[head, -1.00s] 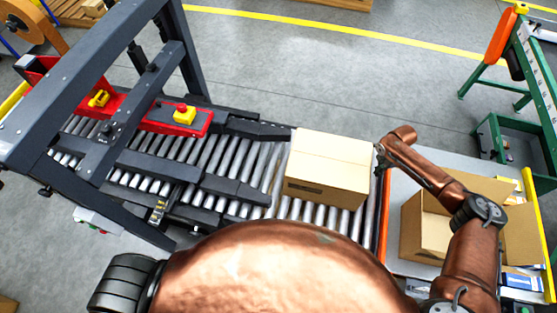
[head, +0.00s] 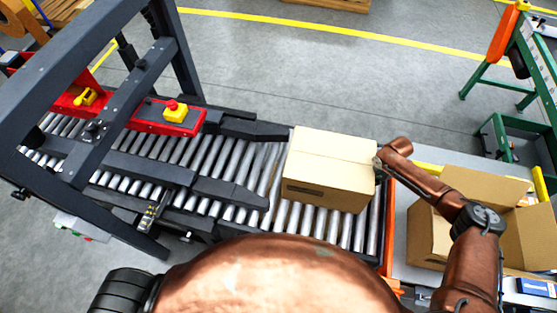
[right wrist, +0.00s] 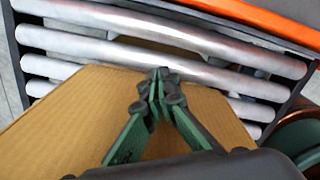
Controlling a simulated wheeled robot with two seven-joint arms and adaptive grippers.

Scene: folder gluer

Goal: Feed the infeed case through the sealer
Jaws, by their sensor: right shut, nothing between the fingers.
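The infeed case (head: 330,165) is a closed brown cardboard box on the roller conveyor (head: 300,220), at the infeed end of the sealer (head: 160,60). My right gripper (head: 379,162) is at the case's right face in the head view. In the right wrist view its fingers (right wrist: 158,85) are closed together over the cardboard of the case (right wrist: 75,115), with nothing between them. Whether the fingertips touch the case is hard to tell. My left gripper is not seen.
An open carton (head: 430,235) stands on the pale table at the right. Side rails (head: 230,190) flank the rollers left of the case. A red bar with a yellow-and-red button (head: 175,112) sits on the sealer. A green stand (head: 500,80) is at the far right.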

